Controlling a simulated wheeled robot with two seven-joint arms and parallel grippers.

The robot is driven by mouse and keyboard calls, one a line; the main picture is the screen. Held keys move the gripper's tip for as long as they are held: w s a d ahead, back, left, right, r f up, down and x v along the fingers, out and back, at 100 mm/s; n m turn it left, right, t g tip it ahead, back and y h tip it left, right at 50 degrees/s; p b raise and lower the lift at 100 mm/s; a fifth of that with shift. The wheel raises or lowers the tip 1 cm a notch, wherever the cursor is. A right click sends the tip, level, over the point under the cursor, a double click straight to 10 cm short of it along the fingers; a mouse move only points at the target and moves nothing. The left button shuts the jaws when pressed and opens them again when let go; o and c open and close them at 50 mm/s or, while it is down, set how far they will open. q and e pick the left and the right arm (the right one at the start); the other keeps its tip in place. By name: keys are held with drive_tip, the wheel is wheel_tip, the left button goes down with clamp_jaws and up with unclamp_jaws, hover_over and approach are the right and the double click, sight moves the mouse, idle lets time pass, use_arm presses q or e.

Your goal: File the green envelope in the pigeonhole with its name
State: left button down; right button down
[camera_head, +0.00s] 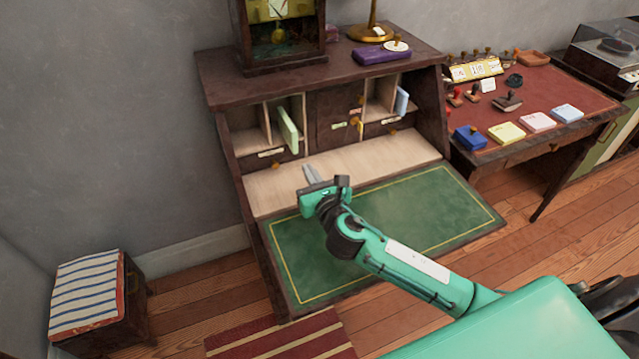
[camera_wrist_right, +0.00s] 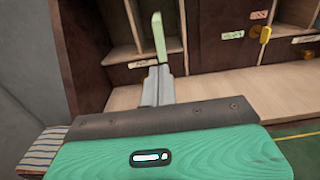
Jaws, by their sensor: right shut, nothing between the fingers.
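The green envelope (camera_head: 288,131) stands on edge in a left pigeonhole of the writing desk, its near end sticking out of the opening. It also shows in the right wrist view (camera_wrist_right: 159,37), just beyond the fingertips. My right gripper (camera_head: 309,170) is shut and empty, in front of and below the envelope, above the pale desk floor; it seems apart from the envelope. In the right wrist view the closed fingers (camera_wrist_right: 157,80) point toward the left pigeonholes. A label (camera_head: 271,153) sits below them, too small to read. My left gripper is not in view.
A pale blue envelope (camera_head: 401,101) stands in the right pigeonholes. A small door with a yellow key (camera_head: 356,124) is between the two sides. A side table (camera_head: 540,95) with stamps and pads stands right; a striped stool (camera_head: 88,290) stands left.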

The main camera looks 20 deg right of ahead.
sight(295, 147)
drive_tip(key=w, duration=0.7)
drive_tip(key=shift+a, duration=0.1)
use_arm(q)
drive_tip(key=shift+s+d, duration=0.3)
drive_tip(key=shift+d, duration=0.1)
use_arm(e)
drive_tip(key=shift+w, duration=0.1)
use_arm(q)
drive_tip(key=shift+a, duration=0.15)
